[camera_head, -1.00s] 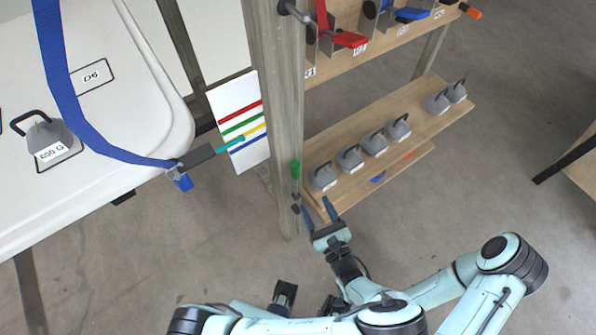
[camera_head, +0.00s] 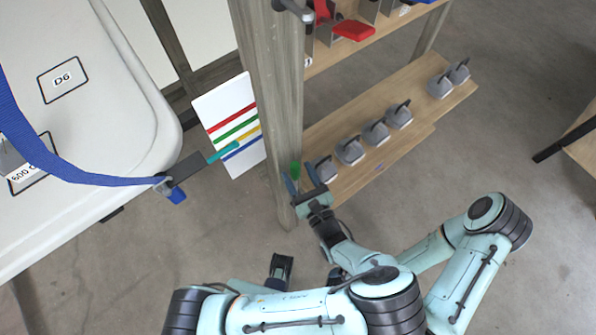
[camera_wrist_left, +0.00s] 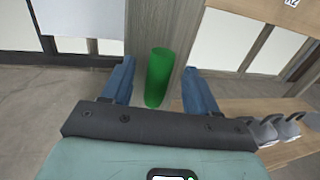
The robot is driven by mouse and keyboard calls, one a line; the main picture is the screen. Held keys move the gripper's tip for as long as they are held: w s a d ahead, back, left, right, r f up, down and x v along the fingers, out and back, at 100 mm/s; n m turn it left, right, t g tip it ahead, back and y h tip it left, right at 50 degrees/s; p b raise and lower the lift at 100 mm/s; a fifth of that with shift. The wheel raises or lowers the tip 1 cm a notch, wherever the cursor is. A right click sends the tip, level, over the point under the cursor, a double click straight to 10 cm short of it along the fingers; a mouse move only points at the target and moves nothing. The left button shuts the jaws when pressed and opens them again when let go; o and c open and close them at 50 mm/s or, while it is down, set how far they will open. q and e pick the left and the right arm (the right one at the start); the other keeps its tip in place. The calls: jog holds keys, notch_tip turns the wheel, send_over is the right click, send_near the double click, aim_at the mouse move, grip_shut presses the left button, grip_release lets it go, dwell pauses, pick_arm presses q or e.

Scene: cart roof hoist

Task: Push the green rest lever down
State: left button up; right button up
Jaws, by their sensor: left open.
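The green rest lever (camera_head: 295,170) is a short green grip at the wooden post (camera_head: 268,90). In the left wrist view the lever (camera_wrist_left: 159,78) stands out upright in front of the post, between my two blue fingers. My left gripper (camera_head: 301,177) is open at the lever, with one finger on each side in the picture. In the left wrist view the gripper (camera_wrist_left: 160,88) shows a gap between each finger and the lever, and its jaws are not closed on it. How deep the lever sits between them is hard to tell.
A white card with coloured stripes (camera_head: 218,107) is beside the post, with a teal pointer (camera_head: 222,153) at it. A wooden shelf (camera_head: 375,160) with several grey weights lies right of the post. A blue strap (camera_head: 85,178) crosses the white cart roof (camera_head: 120,80) at left.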

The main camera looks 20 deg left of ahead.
pick_arm(q)
grip_shut()
